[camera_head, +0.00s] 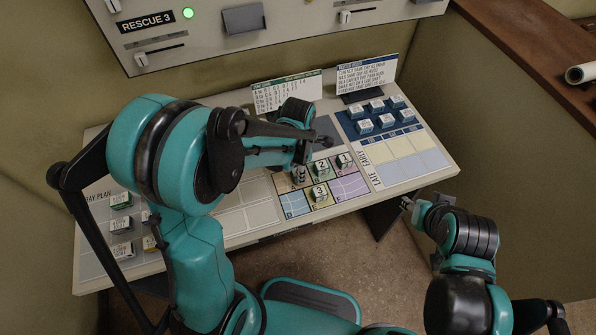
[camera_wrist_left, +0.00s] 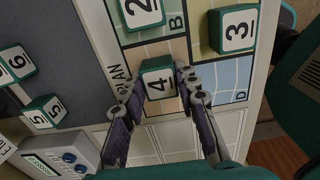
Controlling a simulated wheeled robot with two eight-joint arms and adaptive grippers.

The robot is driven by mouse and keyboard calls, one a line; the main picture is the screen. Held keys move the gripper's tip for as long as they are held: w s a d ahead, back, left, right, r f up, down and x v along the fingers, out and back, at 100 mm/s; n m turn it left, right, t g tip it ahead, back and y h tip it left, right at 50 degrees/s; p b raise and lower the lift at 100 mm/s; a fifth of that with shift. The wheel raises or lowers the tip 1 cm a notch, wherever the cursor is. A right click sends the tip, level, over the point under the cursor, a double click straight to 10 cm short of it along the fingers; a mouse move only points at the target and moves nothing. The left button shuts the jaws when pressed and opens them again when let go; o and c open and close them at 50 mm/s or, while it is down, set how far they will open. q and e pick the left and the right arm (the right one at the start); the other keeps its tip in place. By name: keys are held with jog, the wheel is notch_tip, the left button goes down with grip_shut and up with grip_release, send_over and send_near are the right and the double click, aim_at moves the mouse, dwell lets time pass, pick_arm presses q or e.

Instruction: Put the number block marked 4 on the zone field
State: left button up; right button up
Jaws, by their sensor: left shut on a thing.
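The number block marked 4 (camera_wrist_left: 158,82) is a white-faced, green-sided cube between the two fingertips of my left gripper (camera_wrist_left: 160,82) in the left wrist view. My left gripper is shut on it, over the orange cell (camera_wrist_left: 168,105) of the coloured zone grid. I cannot tell whether the block touches the surface. In the head view my left gripper (camera_head: 298,174) is at the grid's left side, and its arm largely hides the block. My right gripper (camera_head: 407,204) is off the desk's front right edge, apart from the blocks; its jaws are too small to read.
Block 2 (camera_head: 320,169), block 1 (camera_head: 344,160) and block 3 (camera_head: 319,192) stand on neighbouring grid cells. Blocks 5 (camera_wrist_left: 42,112) and 6 (camera_wrist_left: 15,62) are on a grey area. Several blue-white blocks (camera_head: 376,106) stand at the back right. Two upright cards (camera_head: 286,93) stand behind.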

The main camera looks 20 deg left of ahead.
pick_arm(q)
jog(key=shift+f, duration=0.2)
jog(key=o, duration=1)
jog(key=shift+r, duration=0.1)
